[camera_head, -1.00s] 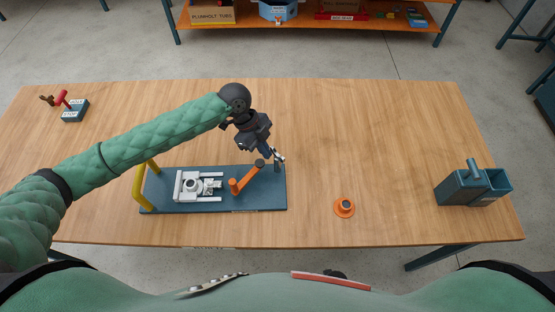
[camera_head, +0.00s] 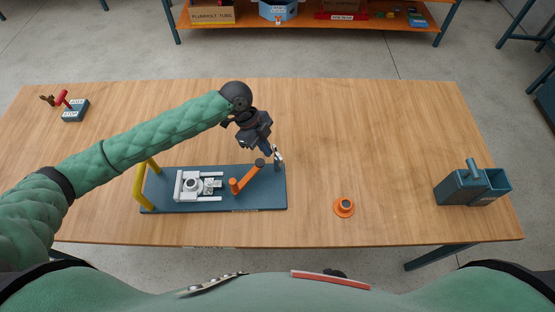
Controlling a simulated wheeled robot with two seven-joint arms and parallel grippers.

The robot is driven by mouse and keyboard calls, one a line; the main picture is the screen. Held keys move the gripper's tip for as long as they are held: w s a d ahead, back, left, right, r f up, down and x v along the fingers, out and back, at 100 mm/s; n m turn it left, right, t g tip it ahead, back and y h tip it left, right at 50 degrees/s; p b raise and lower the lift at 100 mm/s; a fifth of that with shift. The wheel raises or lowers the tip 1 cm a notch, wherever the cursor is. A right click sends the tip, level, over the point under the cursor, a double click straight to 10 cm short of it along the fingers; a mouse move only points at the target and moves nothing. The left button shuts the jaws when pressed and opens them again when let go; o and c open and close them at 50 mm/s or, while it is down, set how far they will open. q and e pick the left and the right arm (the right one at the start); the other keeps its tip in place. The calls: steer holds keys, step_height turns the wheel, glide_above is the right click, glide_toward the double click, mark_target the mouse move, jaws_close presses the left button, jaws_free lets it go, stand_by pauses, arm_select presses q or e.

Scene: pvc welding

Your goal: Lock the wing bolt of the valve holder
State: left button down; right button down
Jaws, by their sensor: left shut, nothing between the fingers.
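The blue fixture plate (camera_head: 262,199) lies on the table with a white and grey holder (camera_head: 200,185) on its left half. An orange lever (camera_head: 247,178) with a dark knob stands at its middle right. My left gripper (camera_head: 278,155) is shut and empty above the back right corner of the plate, just right of the lever knob. A small dark post, perhaps the wing bolt, is under the fingertips; it is too small and covered to tell whether they touch it. My right gripper is not in view.
A yellow handle (camera_head: 144,185) rises at the plate's left end. An orange ring-shaped part (camera_head: 344,207) lies right of the plate. A blue bin (camera_head: 465,187) stands at the right. A start-stop box (camera_head: 74,111) is at the far left. The back right of the table (camera_head: 380,130) is clear.

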arm_select(q)
steer(key=shift+w+d, duration=0.3)
steer(key=shift+w, duration=0.1)
stand_by(0.5)
steer(key=shift+r, duration=0.1)
step_height(320, 180, up, 6)
steer(key=p, duration=0.4)
steer(key=shift+p, duration=0.35)
stand_by(0.5)
